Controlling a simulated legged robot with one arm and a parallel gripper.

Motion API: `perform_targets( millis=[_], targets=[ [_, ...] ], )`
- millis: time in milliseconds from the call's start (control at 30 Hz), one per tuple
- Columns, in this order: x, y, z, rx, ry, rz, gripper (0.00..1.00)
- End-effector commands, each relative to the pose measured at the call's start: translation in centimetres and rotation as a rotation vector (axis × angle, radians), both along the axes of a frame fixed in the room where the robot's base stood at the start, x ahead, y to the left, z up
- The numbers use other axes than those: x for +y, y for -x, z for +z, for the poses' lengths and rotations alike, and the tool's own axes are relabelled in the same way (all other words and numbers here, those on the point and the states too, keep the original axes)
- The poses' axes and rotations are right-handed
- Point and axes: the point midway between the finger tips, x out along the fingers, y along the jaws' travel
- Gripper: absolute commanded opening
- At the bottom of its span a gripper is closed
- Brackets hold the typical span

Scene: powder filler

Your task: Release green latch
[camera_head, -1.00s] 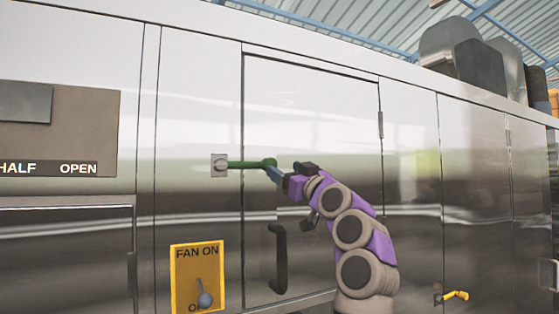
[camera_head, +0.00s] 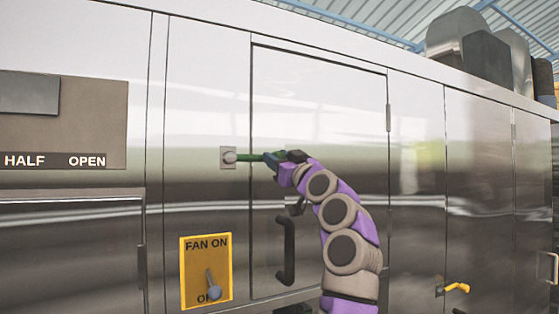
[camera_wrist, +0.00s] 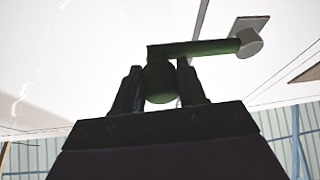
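The green latch (camera_head: 252,157) is a short bar that lies about level across the left edge of a steel door. Its left end sits on a small square plate with a round pivot (camera_head: 229,157). In the wrist view the latch's bar (camera_wrist: 203,48) runs right to the pivot, and its rounded knob (camera_wrist: 159,84) sits between my two fingers. My gripper (camera_wrist: 159,88) has a dark finger close against each side of the knob, with little or no gap, and looks shut on it. In the head view my gripper (camera_head: 281,162) covers the latch's right end.
The steel door (camera_head: 330,105) appears closed, with a black handle (camera_head: 287,250) below my gripper. A yellow fan switch panel (camera_head: 194,260) is at lower left. A small yellow handle (camera_head: 457,287) is at lower right. The space before the cabinet's left panels is clear.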

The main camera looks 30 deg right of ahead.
Motion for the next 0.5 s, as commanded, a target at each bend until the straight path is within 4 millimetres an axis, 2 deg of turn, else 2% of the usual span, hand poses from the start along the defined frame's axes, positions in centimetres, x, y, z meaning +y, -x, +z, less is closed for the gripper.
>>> perform_targets(
  millis=[33,333,500],
  targets=[
    [-0.22,0.09,0.04,-0.002,-0.001,-0.005,0.30],
    [-0.32,0.18,0.05,-0.002,-0.002,-0.002,0.02],
    [-0.36,0.21,0.07,-0.002,-0.003,-0.003,0.00]
  ],
)
